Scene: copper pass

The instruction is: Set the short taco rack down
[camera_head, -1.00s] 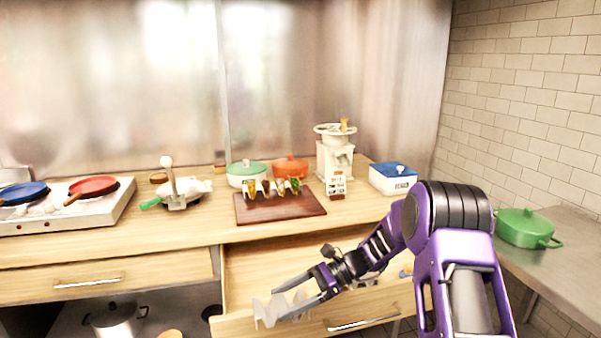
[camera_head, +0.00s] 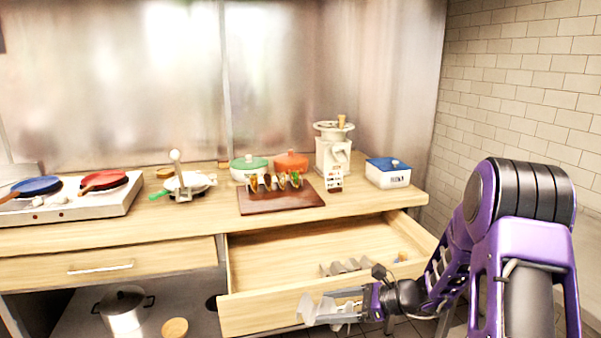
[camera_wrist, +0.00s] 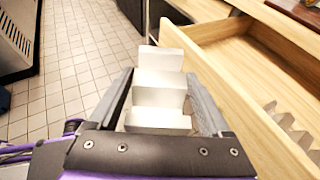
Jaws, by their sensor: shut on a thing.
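My gripper (camera_head: 338,304) is shut on the short taco rack (camera_head: 309,312), a pale zigzag metal piece. In the head view they are at the bottom centre, overlapping the open drawer's front. In the wrist view the short taco rack (camera_wrist: 160,88) sits between the two fingers of my gripper (camera_wrist: 160,100), over the tiled floor and to the left of the drawer front. The rack is held in the air.
The open drawer (camera_head: 260,312) holds another zigzag rack (camera_head: 345,267); its left part is bare. On the counter, a brown board (camera_head: 290,203) carries tacos (camera_head: 275,182). Pots, a white grinder (camera_head: 333,155) and a blue-lidded box (camera_head: 388,172) stand behind and beside it.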

